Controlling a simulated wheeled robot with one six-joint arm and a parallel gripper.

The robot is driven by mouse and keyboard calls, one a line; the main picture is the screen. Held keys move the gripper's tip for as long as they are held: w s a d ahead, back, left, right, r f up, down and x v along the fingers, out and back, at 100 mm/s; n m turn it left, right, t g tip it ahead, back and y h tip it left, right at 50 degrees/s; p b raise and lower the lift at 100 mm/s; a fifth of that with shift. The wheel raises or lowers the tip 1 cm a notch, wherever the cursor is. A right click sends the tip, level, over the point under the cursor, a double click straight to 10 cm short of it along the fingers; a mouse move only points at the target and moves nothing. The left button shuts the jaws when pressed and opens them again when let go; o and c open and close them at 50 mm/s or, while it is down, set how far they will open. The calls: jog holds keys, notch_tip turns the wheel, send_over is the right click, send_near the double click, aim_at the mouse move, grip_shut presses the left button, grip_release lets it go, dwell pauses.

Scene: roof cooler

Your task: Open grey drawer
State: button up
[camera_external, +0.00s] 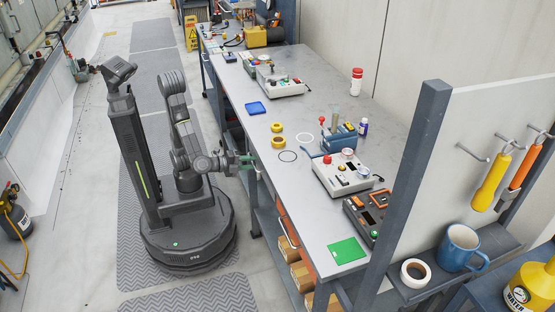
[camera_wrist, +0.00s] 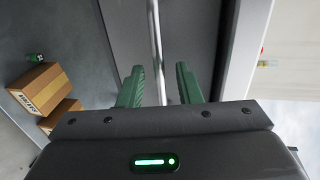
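The grey drawer front (camera_wrist: 195,35) fills the middle of the wrist view. A thin metal bar handle (camera_wrist: 155,40) runs across it, upright in that picture. My gripper (camera_wrist: 160,85) is open, with one green finger on each side of the bar and a visible gap to each finger. Whether the bar is fully between the fingertips in depth is hard to tell. In the external view my gripper (camera_external: 247,160) is at the workbench's near side, just below the top's edge. The drawer front is mostly hidden there by the arm and the bench edge.
The workbench top (camera_external: 300,120) holds tape rolls (camera_external: 278,140), control boxes (camera_external: 342,175) and a green card (camera_external: 346,251). An orange drawer (camera_external: 287,222) and cardboard boxes (camera_wrist: 45,88) are below the top.

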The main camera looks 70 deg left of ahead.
grip_shut()
jog(key=shift+s+r+p, duration=0.1)
jog(key=shift+s+p, duration=0.05)
jog(key=shift+p, duration=0.25)
jog(key=p+v, duration=0.1)
jog(key=p, duration=0.2)
jog(key=shift+s+r, duration=0.2)
jog(key=shift+s, duration=0.05)
jog(key=f+p+v, duration=0.1)
jog(key=p+v, duration=0.7)
jog(key=p, duration=0.3)
jog(key=f+p+v, duration=0.2)
jog(key=p+v, duration=0.7)
jog(key=p, duration=0.1)
jog(key=shift+s+f+p, duration=0.4)
jog(key=shift+f, duration=0.2)
